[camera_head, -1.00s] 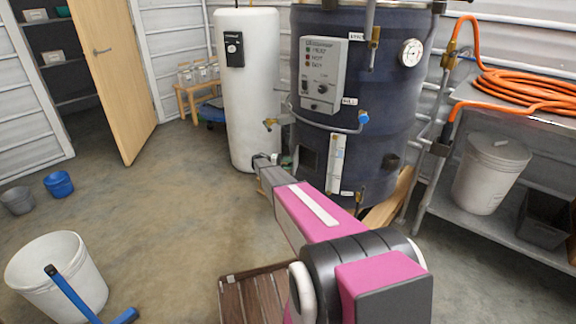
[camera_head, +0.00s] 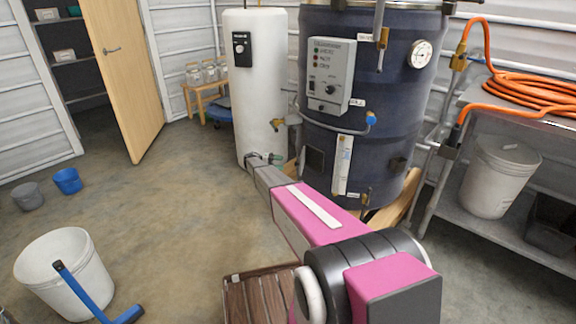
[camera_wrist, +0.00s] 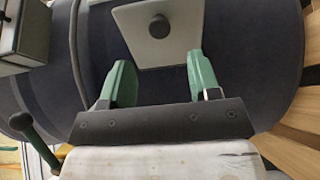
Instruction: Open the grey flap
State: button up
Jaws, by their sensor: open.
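The grey flap (camera_wrist: 150,50) is a flat light-grey plate with a round black knob (camera_wrist: 159,26), set on a dark blue tank. It fills the top middle of the wrist view and looks closed. In the head view, a small dark-grey square (camera_head: 314,160) low on the tank (camera_head: 380,100) appears to be the same flap. My gripper (camera_wrist: 161,80) is open, its two green fingers apart and pointing toward the flap. The knob lies beyond the fingertips, roughly between them, with nothing held. In the head view my gripper (camera_head: 264,158) is small and partly hidden by my arm.
A control box (camera_head: 330,75) is on the tank, with pipes and valves nearby. A white cylinder (camera_head: 252,90) stands left of it. A shelf with an orange hose (camera_head: 520,90) is at right.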

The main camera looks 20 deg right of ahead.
jog(key=shift+v, duration=1.2)
